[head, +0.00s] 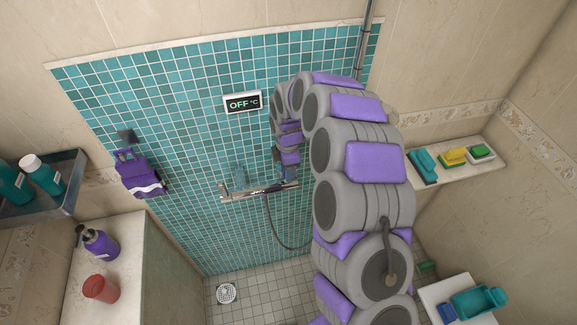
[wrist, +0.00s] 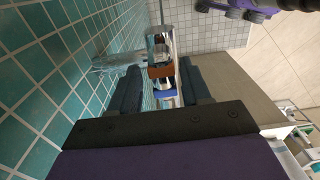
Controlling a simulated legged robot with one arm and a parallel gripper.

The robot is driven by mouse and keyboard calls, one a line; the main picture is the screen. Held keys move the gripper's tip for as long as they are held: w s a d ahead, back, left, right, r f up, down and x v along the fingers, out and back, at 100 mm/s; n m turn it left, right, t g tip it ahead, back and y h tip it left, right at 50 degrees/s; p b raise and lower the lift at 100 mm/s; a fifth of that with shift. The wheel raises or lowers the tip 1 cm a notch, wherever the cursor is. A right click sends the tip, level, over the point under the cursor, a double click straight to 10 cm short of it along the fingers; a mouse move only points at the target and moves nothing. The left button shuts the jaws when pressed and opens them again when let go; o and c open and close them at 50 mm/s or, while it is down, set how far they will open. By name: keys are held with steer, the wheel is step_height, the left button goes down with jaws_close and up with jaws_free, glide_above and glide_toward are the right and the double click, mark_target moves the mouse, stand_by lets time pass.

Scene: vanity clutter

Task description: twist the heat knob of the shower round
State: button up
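The shower mixer (head: 245,193) is a chrome bar on the teal tiled wall, left of my arm in the head view. In the wrist view the bar (wrist: 160,35) runs away from me. Its near end, which looks like the heat knob (wrist: 161,72), has an orange-brown band and a blue and white part. My gripper (wrist: 160,78) is open, with one dark finger on each side of this end and visible gaps between. In the head view my gripper (head: 287,172) is at the bar's right end and hides the knob. A wall display (head: 243,102) reads "OFF °C".
A hose (head: 270,225) hangs below the mixer. Bottles stand on the left shelf (head: 45,180) and ledge. A right shelf (head: 458,165) holds small items. The tiled floor below the mixer looks clear.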

steer(key=o, duration=0.4)
steer(key=shift+s+r, duration=0.1)
steer(key=shift+r, duration=0.05)
steer(key=shift+c, duration=0.2)
steer(key=shift+d+r, duration=0.1)
steer(key=shift+r+p, duration=0.95)
steer(key=shift+r, duration=2.5)
steer(key=s+d+r+m+b, duration=0.1)
steer(key=s+d+m+b, duration=0.35)
steer(key=s, duration=0.45)
steer(key=s+d+r+m+g+b, duration=0.1)
steer(key=s+d+m+b, duration=0.3)
steer(key=s, duration=0.6)
steer(key=s+d+r+m+b, duration=0.1)
steer(key=s+d+m+b, duration=0.2)
steer(key=s+d+m, duration=0.45)
steer(key=s+f+m+b, duration=0.3)
steer(key=s+f+m, duration=0.1)
steer(key=s, duration=0.9)
steer(key=shift+s+m+g, duration=0.2)
steer(key=shift+m+g, duration=0.2)
steer(key=shift+m, duration=0.3)
